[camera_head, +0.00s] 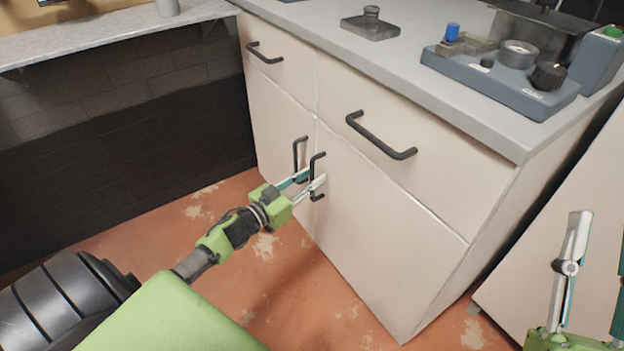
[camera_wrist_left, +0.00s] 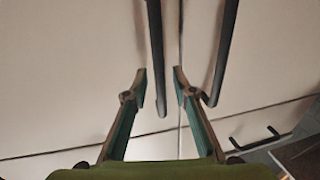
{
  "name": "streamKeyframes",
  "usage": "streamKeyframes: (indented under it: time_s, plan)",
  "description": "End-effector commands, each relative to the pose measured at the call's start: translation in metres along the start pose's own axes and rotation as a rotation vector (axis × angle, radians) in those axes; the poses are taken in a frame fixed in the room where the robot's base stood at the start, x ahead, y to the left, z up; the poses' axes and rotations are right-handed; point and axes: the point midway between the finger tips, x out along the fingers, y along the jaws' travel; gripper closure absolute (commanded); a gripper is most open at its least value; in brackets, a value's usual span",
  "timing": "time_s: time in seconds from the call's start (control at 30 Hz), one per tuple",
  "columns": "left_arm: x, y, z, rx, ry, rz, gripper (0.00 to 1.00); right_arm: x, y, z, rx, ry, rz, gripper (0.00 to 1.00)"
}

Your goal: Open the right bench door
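The bench (camera_head: 395,235) is pale, with two drawers above two doors. The right bench door (camera_head: 385,240) looks shut, flush with its neighbour. Its dark upright handle (camera_head: 317,163) stands close to the left door's handle (camera_head: 298,152). My left gripper (camera_head: 314,177) is at the right door's handle, fingers apart. In the left wrist view, the end of one dark handle (camera_wrist_left: 157,60) shows between the spread fingertips (camera_wrist_left: 160,78), and the other handle (camera_wrist_left: 224,50) is outside them. Contact cannot be told. My right gripper (camera_head: 597,235) is partly cut off at the right edge, fingers apart and empty.
Both drawers have dark handles, and the right drawer's handle (camera_head: 380,137) is above the doors. A blue-grey device (camera_head: 505,85) and a small dark part (camera_head: 370,26) sit on the benchtop. Worn orange floor (camera_head: 290,285) in front is clear. Another pale panel (camera_head: 545,225) stands right.

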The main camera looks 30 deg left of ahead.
Motion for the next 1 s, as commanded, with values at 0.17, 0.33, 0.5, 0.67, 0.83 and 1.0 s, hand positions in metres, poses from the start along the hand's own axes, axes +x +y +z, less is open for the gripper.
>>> streamKeyframes:
  time_s: [0.17,0.33,0.5,0.67,0.83,1.0]
  plan:
    - [0.006,0.0,-0.001,0.002,0.0,-0.001,0.75,-0.001,-0.001,-0.009,0.002,0.044,-0.002,0.66]
    - [0.006,0.0,-0.001,0.001,0.0,-0.001,0.75,0.0,-0.001,-0.01,0.002,0.047,-0.002,0.66]
    - [0.006,0.0,-0.001,0.001,0.0,-0.001,0.98,0.0,-0.001,-0.01,0.002,0.046,-0.002,0.66]
    - [0.006,0.0,-0.001,0.001,0.0,-0.001,1.0,0.0,-0.001,-0.01,0.002,0.046,-0.002,0.66]
    - [0.004,-0.001,-0.001,0.0,0.0,-0.004,1.0,0.001,-0.001,-0.008,0.001,0.037,-0.001,0.66]
    - [-0.004,-0.002,-0.001,-0.003,-0.002,-0.023,1.0,0.001,0.002,0.015,-0.002,-0.076,0.003,0.66]
